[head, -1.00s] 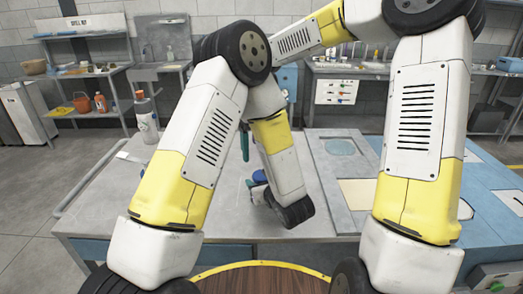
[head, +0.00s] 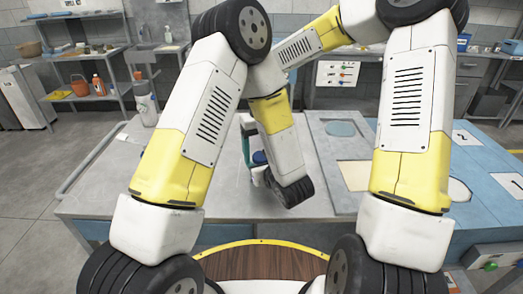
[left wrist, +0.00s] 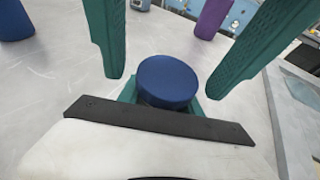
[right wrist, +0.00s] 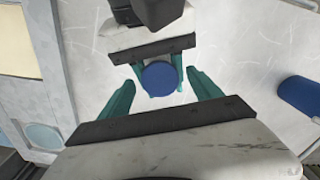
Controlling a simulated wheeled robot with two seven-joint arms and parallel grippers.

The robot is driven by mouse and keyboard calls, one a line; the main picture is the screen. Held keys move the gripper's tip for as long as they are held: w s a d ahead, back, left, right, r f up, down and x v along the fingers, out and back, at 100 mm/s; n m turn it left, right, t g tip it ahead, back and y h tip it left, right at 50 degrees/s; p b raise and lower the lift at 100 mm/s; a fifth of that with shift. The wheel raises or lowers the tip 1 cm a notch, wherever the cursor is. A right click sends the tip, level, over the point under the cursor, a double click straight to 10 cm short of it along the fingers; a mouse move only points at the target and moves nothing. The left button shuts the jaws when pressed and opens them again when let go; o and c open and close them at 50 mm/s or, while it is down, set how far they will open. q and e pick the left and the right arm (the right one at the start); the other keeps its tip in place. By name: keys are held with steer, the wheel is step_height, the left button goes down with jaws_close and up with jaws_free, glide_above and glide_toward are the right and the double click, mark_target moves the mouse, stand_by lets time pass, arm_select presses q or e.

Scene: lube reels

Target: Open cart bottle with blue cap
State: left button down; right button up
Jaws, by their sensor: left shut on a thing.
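The bottle's round blue cap (left wrist: 168,80) faces up in the left wrist view; it also shows in the right wrist view (right wrist: 159,78) and partly in the head view (head: 260,157). The bottle body below is mostly hidden. My left gripper (head: 268,178) is shut on the bottle from the side, just under the cap. My right gripper (right wrist: 160,80) points down from above. Its green fingers are open, one on each side of the cap, with gaps showing. One of its fingers shows in the head view (head: 245,148).
The grey table (head: 95,195) has free room at left. A white bottle (head: 145,105) stands at its back left corner. A purple object (left wrist: 212,18) and a dark blue one (left wrist: 12,20) stand nearby. A blue cylinder (right wrist: 300,95) is right of the cap in the right wrist view.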

steer(key=c, duration=1.3)
steer(key=n, duration=0.3)
steer(key=o, duration=1.5)
steer(key=shift+o, duration=0.2)
